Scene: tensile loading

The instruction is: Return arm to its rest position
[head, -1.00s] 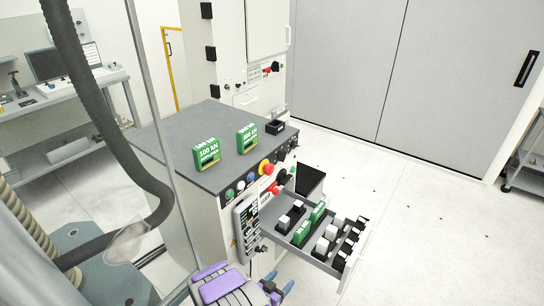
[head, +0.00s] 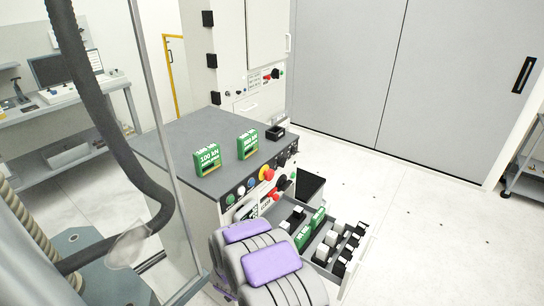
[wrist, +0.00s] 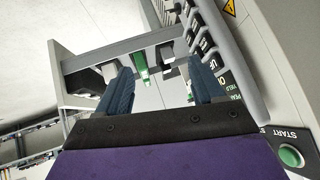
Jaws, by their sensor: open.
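My arm's grey links with purple pads (head: 270,263) fill the bottom middle of the head view and cover part of the control panel and drawer. My gripper (wrist: 160,68) shows in the wrist view, with two blue fingers spread apart and nothing between them. It is hidden behind my arm in the head view. Beyond the fingers, the wrist view shows part of the open drawer (wrist: 118,48) with a green piece (wrist: 140,68) inside. The green START button (wrist: 291,156) is at the lower right of that view.
Two green 100 kN boxes, left (head: 207,160) and right (head: 247,143), stand on the grey cabinet top (head: 180,135). The open drawer (head: 357,268) holds green, white and black pieces. A vertical post (head: 150,110) and dark hose (head: 90,105) are at left.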

